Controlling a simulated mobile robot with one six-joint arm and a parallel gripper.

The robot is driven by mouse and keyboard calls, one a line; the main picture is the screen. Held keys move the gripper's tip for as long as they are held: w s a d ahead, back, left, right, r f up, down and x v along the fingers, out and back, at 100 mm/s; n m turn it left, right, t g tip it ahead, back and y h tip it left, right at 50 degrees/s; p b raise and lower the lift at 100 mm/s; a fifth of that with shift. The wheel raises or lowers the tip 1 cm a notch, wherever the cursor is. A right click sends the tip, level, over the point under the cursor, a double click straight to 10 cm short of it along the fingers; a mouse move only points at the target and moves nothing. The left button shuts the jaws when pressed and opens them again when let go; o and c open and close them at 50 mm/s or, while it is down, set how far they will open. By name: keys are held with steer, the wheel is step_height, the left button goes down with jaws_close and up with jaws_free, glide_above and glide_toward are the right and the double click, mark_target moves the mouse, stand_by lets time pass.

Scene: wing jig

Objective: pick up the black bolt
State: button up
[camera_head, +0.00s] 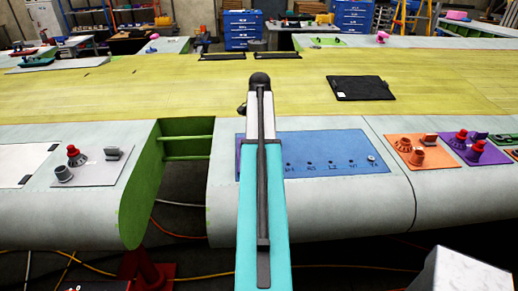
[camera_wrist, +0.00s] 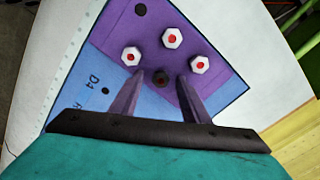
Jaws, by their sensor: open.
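The black bolt (camera_wrist: 161,79) is a dark, roughly six-sided head on the purple panel in the wrist view. My gripper (camera_wrist: 160,75) is open, with its two fingers apart and the black bolt showing in the gap between the fingertips. I cannot tell how far above the bolt the fingertips are.
White bolts with red centres stand close by: one at left (camera_wrist: 131,56), one farther up (camera_wrist: 172,38), one at right (camera_wrist: 199,64). A dark round spot (camera_wrist: 140,9) lies near the top edge. An orange plate (camera_head: 423,153) with knobs lies right of the blue plate.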

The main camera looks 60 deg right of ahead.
stand_by(0.3)
jaws_close()
steer(key=shift+r, duration=0.2)
step_height(320, 180, up, 10)
steer(key=b, duration=0.4)
steer(key=shift+f, duration=0.15)
stand_by(0.4)
stand_by(0.5)
